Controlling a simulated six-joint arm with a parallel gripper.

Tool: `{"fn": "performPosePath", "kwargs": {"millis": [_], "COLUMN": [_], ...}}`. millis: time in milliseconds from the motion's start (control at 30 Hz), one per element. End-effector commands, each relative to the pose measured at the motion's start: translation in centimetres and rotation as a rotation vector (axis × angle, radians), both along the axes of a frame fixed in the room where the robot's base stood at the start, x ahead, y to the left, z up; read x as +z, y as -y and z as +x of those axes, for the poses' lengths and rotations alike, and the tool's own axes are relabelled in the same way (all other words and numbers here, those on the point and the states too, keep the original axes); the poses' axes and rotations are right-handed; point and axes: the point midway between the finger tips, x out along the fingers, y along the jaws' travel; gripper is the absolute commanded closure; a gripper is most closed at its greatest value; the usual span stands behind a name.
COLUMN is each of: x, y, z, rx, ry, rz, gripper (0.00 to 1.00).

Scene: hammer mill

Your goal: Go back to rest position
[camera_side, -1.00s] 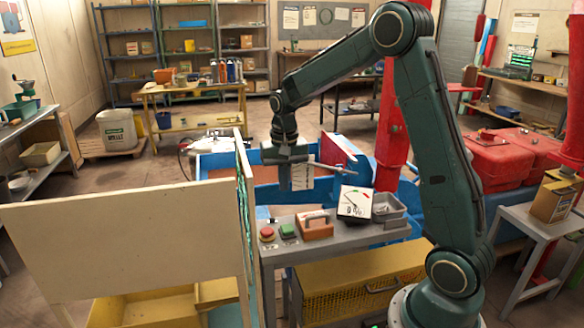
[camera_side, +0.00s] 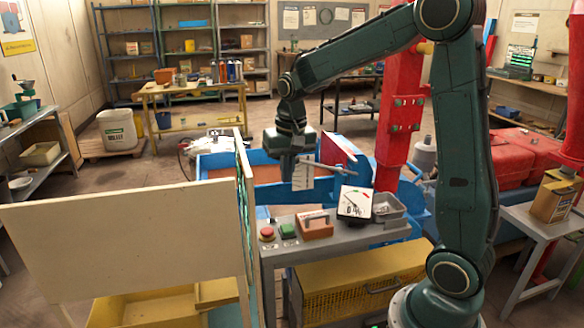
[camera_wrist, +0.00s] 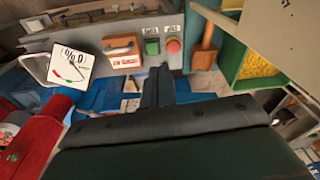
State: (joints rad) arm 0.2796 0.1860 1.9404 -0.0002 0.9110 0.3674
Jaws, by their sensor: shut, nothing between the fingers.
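My gripper (camera_side: 288,152) hangs pointing down from my green arm, behind the grey control panel and above the blue machine body (camera_side: 262,192). In the wrist view my gripper (camera_wrist: 158,88) shows as a dark narrow shape at the middle; its fingers are together and hold nothing. The panel carries a red button (camera_side: 267,233), a green button (camera_side: 289,230), an orange-brown handle block (camera_side: 315,225) and a white dial gauge (camera_side: 355,203). The wrist view also shows the gauge (camera_wrist: 72,66), the red button (camera_wrist: 172,46) and the green button (camera_wrist: 152,47). No object is in my gripper.
A large cream panel (camera_side: 130,240) stands at the front left. A red column (camera_side: 400,120) rises behind the panel, next to my arm. A grey tray (camera_side: 388,209) sits beside the gauge. A yellow mesh bin (camera_side: 365,283) is below. Open air lies above the machine.

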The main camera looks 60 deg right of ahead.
Motion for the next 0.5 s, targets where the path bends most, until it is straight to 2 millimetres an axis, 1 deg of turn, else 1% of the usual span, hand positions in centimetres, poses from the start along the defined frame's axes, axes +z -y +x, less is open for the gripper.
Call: {"fn": "performPosePath", "kwargs": {"millis": [33,200,300,500], "x": [1.0,3.4,4.6,6.4], "y": [-0.8,-3.0,-4.1,-6.2], "z": [-0.8,-3.4,-5.0,-8.4], "rx": [0.028,0.119,0.172,0.276], "ry": [0.020,0.070,0.100,0.160], "rz": [-0.007,-0.028,-0.040,-0.066], "gripper": [1.00,1.00,1.00,1.00]}}
